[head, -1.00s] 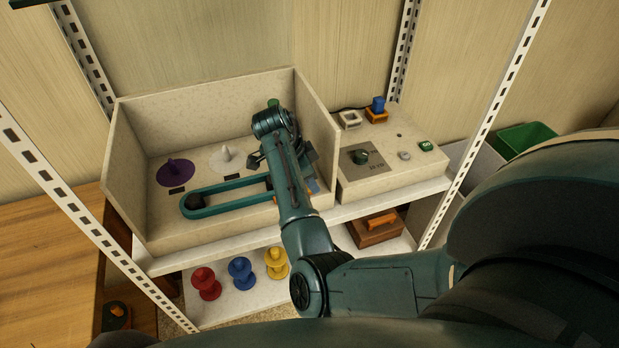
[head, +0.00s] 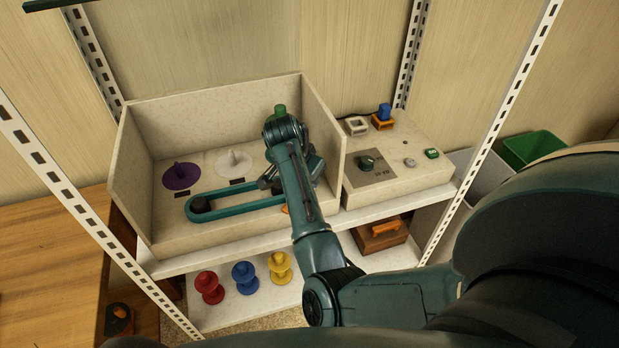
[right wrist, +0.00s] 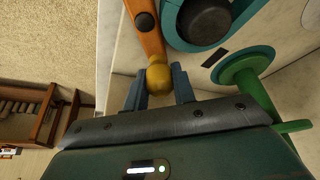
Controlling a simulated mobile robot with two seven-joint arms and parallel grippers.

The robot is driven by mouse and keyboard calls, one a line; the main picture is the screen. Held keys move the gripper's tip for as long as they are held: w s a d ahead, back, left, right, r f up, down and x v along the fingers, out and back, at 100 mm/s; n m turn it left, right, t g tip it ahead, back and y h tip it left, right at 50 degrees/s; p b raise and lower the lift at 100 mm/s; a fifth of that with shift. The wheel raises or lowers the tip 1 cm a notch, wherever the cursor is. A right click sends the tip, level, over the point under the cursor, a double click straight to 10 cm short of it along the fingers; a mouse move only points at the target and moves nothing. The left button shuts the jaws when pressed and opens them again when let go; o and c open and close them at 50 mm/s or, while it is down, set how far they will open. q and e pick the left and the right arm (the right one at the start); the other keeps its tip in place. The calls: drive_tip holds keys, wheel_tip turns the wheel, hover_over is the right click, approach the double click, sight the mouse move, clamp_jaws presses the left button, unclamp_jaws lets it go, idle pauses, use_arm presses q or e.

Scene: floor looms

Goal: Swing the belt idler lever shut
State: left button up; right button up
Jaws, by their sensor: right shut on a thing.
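The belt idler lever (right wrist: 146,30) is an orange arm with a dark pivot and a yellow knob (right wrist: 158,76) at its near end. In the right wrist view my right gripper (right wrist: 158,88) has its blue fingers on both sides of the knob, shut on it. The teal belt (head: 238,211) loops around a black pulley (right wrist: 205,18), just right of the lever in the wrist view. In the head view my right arm covers the belt's right end and most of the lever; only a bit of orange (head: 285,209) shows. My left gripper is not in view.
The high-walled beige tray (head: 130,165) holds a purple disc (head: 182,176), a white disc (head: 234,163) and a green spool (right wrist: 246,68). A control box (head: 400,180) stands to its right. White shelf posts (head: 487,130) frame the bay. Colored spools (head: 244,277) sit below.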

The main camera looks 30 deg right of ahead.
drive_tip(key=shift+w+a+n, duration=0.1)
drive_tip(key=shift+w+n, duration=0.15)
drive_tip(key=shift+n, duration=0.25)
drive_tip(key=shift+r+t, duration=0.1)
drive_tip(key=shift+t, duration=0.2)
drive_tip(key=o, duration=1)
